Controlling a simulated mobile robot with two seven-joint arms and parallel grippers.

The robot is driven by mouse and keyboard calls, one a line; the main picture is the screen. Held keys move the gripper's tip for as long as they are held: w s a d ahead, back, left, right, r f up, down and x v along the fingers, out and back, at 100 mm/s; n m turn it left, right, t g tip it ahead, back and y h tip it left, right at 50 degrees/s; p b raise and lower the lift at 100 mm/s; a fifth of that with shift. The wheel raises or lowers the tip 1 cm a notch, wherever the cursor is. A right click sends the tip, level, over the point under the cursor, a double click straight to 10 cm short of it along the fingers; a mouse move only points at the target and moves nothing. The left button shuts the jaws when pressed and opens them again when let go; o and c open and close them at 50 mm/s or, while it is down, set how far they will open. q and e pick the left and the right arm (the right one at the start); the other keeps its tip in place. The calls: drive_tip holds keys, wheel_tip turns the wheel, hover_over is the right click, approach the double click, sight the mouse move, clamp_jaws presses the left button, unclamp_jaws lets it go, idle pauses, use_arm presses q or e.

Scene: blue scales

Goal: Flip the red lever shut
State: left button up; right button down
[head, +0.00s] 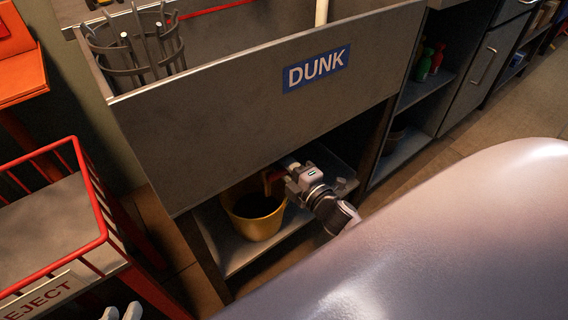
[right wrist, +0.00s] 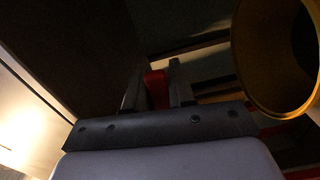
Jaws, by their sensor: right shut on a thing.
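The red lever (right wrist: 157,90) shows in the right wrist view between the two dark fingers of my right gripper (right wrist: 158,92), which is shut on it. In the head view my right gripper (head: 283,176) reaches under the grey DUNK tank (head: 250,105), just above and right of the yellow bucket. The lever is dim there and mostly hidden by the gripper and tank, so its angle cannot be told. My left gripper (head: 122,312) is at the bottom left edge of the head view, its two pale fingertips apart, with nothing visible between them.
A yellow bucket (head: 256,222) stands on the shelf under the tank, and its rim is close beside my right gripper in the wrist view (right wrist: 270,55). A red-railed REJECT bin (head: 105,236) is at the left. Shelves with bottles (head: 424,66) stand at the right.

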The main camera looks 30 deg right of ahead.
use_arm(q)
drive_tip(key=shift+a+r, duration=0.1)
use_arm(e)
drive_tip(key=shift+r+n, duration=0.3)
drive_tip(key=shift+n, duration=0.5)
drive_tip(key=c, duration=1)
unclamp_jaws()
drive_tip(key=shift+c, duration=0.2)
drive_tip(key=shift+s, duration=0.1)
use_arm(q)
drive_tip(key=shift+s+a+y+p, duration=0.3)
drive_tip(key=shift+a+y+p, duration=0.1)
drive_tip(key=shift+a+p, duration=0.25)
use_arm(e)
drive_tip(key=s, duration=0.7)
drive_tip(key=shift+d, duration=0.3)
